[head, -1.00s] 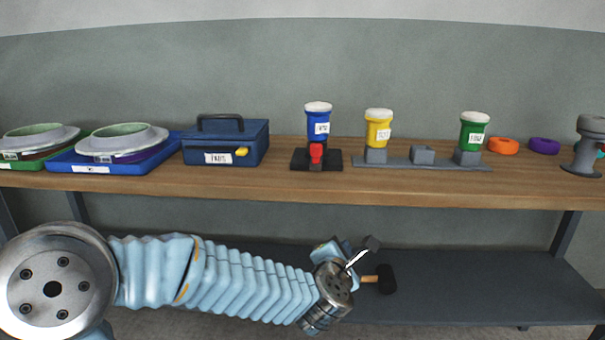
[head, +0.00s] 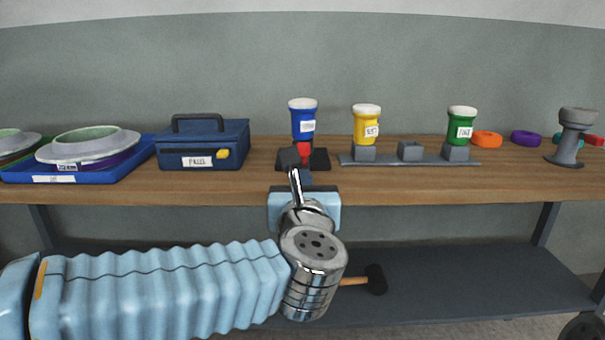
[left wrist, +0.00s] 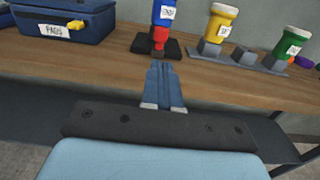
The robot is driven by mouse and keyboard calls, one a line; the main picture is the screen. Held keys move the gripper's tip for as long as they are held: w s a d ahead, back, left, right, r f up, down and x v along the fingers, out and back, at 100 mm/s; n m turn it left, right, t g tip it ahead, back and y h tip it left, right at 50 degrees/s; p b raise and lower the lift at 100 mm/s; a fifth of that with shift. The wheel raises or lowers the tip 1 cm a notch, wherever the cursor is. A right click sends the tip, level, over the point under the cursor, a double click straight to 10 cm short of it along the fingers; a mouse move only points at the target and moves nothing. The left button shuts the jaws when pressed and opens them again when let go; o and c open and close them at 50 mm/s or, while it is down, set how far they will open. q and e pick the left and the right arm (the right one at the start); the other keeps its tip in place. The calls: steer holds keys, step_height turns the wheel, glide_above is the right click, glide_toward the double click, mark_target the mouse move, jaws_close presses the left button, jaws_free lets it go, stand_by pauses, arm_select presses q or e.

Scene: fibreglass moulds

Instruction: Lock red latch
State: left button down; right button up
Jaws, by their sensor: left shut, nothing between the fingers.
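The red latch (head: 303,150) is a small red block on a dark base plate (head: 321,158), in front of a blue jar (head: 303,122) with a white lid. In the left wrist view the red latch (left wrist: 159,36) shows whole, straight ahead on the shelf's front side. My left gripper (left wrist: 163,68) is shut and empty, with its blue-grey fingers pointing at the latch. The fingertips look a little short of the base; contact cannot be made out. My right gripper is not in view.
A blue toolbox (head: 203,143) with a yellow clasp stands left of the latch. A yellow jar (head: 366,124) and a green jar (head: 461,125) stand on a grey rack to the right. A hammer (head: 375,279) lies on the lower shelf. The wooden shelf's front edge is near my gripper.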

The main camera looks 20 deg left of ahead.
mark_target(301, 150)
arm_select(q)
steer(key=p+x, duration=0.2)
steer(key=x, duration=1)
steer(key=shift+w+p, duration=0.1)
steer(key=shift+p, duration=0.2)
steer(key=shift+f, duration=0.1)
steer(key=shift+w+a+f+b, duration=0.1)
steer(key=shift+w+f+b, duration=0.05)
steer(key=shift+w+b, duration=0.25)
steer(key=shift+w+a+b, duration=0.15)
steer(key=shift+w+b, duration=0.25)
steer(key=shift+w, duration=0.15)
steer(key=shift+w+a, duration=0.1)
steer(key=shift+w, duration=0.15)
steer(key=shift+a+r, duration=0.1)
steer(key=shift+r, duration=0.2)
